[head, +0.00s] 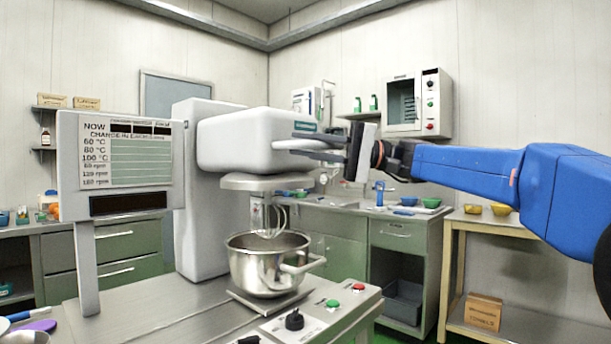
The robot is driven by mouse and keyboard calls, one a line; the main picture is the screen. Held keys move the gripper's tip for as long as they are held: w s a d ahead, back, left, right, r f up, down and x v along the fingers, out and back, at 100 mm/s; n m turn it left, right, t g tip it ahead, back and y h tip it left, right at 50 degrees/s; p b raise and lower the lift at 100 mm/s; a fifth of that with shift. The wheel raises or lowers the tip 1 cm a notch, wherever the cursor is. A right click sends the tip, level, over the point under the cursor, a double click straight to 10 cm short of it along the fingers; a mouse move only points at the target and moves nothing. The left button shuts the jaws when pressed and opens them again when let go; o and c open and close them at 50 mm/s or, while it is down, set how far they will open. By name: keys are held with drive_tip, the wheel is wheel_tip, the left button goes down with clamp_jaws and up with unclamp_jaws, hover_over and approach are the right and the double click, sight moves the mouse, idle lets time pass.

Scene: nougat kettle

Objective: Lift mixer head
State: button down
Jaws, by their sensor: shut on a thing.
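The white mixer head (248,139) juts out from its upright column (203,190) in the middle of the view. A whisk (268,218) hangs below it into the steel bowl (270,263), which stands on the steel machine table. The head looks about level. My gripper (318,149) reaches in from the right on my blue arm. Its fingers are at the front end of the head, shut on a part there. That part is largely hidden by the fingers, so its exact shape cannot be told.
A panel with temperature and speed lines (126,160) stands left of the mixer. A control box (320,312) with a knob and red and green buttons sits at the front. Green cabinets (398,235) and a wooden table (490,222) stand behind, at right.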

drive_tip(key=shift+r, duration=1.5)
drive_tip(key=c, duration=1.7)
unclamp_jaws()
drive_tip(key=shift+s, duration=0.1)
drive_tip(key=shift+c, duration=0.2)
drive_tip(key=w+d+f, duration=0.2)
drive_tip(key=d, duration=1.5)
drive_tip(key=shift+w+f, duration=0.2)
